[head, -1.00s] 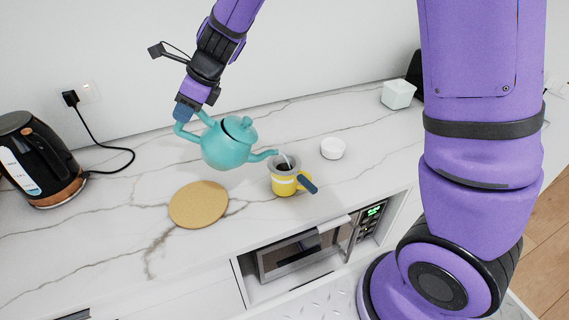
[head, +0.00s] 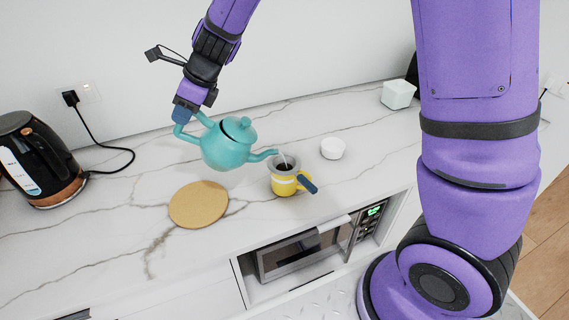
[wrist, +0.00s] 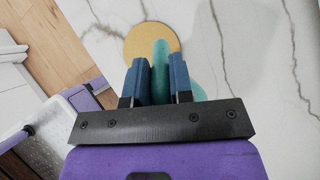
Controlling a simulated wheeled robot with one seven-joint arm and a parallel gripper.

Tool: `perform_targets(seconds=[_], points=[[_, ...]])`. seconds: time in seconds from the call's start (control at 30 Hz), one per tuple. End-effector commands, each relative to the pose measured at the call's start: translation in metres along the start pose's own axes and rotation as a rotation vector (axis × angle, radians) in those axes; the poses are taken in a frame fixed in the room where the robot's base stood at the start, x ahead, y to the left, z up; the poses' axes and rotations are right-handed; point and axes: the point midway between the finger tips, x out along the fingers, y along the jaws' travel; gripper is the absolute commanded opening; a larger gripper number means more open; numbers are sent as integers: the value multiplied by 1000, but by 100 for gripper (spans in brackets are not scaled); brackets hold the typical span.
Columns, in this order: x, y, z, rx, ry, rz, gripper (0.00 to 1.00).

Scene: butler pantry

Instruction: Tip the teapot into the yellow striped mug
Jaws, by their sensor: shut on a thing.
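The teal teapot (head: 229,147) is in the air above the counter, tilted with its spout down to the right. My gripper (head: 184,108) is shut on its handle; the blue fingers (wrist: 161,80) are on both sides of the teal handle (wrist: 160,72) in the wrist view. The spout tip is at the rim of the yellow striped mug (head: 285,185). A thin pale stream shows between the spout and the mug's dark inside. The mug stands upright on the counter with its blue handle toward the lower right. The mug is not seen in the wrist view.
A round tan board (head: 198,205) lies empty left of the mug. A small white bowl (head: 332,148) stands behind right of the mug. A black kettle (head: 40,160) is at the far left, and a white box (head: 398,94) is at the back right. A microwave (head: 300,255) sits below the counter.

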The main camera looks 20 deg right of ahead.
Motion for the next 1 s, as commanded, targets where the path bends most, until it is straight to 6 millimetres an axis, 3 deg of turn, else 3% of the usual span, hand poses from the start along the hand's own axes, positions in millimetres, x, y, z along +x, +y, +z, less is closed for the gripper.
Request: perform_targets(seconds=[0.57, 1.0], points=[[-6, 0, 0, -1, -31, 1, 0], [34, 1, -2, -4, 153, 0, 0]])
